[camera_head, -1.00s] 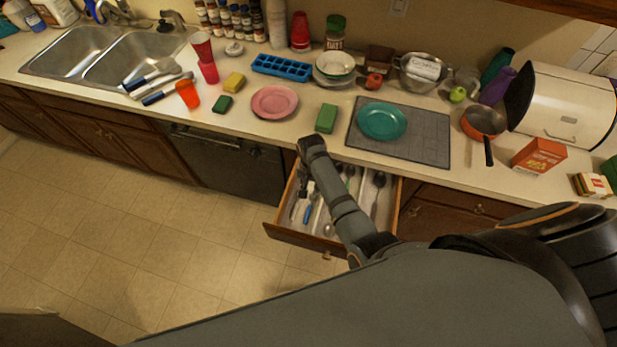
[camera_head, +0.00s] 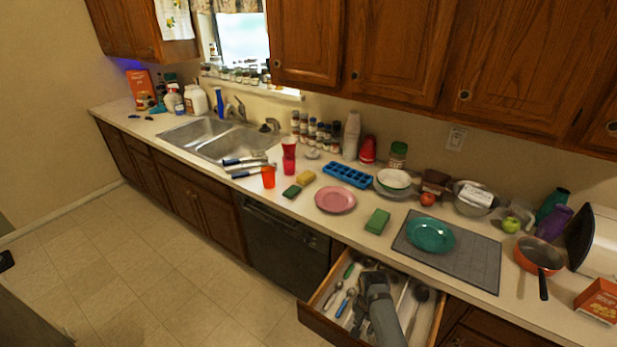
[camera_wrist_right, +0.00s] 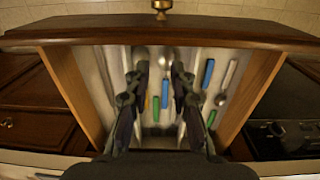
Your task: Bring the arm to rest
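My right gripper (camera_head: 374,279) is over the open drawer (camera_head: 318,322) in the head view, with my forearm coming up from the bottom edge. In the right wrist view its two dark fingers (camera_wrist_right: 160,75) are apart with nothing between them that I can see held. Below them in the drawer lie a blue-handled utensil (camera_wrist_right: 208,73), a spoon (camera_wrist_right: 228,75) and several other utensils. My left gripper cannot be made out; a small dark shape at the left edge of the head view may be part of that arm.
The counter above the drawer holds a green sponge (camera_head: 377,221), a teal plate (camera_head: 430,235) on a grey mat (camera_head: 470,262), a pink plate (camera_head: 335,199) and an orange pan (camera_head: 539,256). The sink (camera_head: 213,138) is at left. Floor (camera_head: 150,255) is clear.

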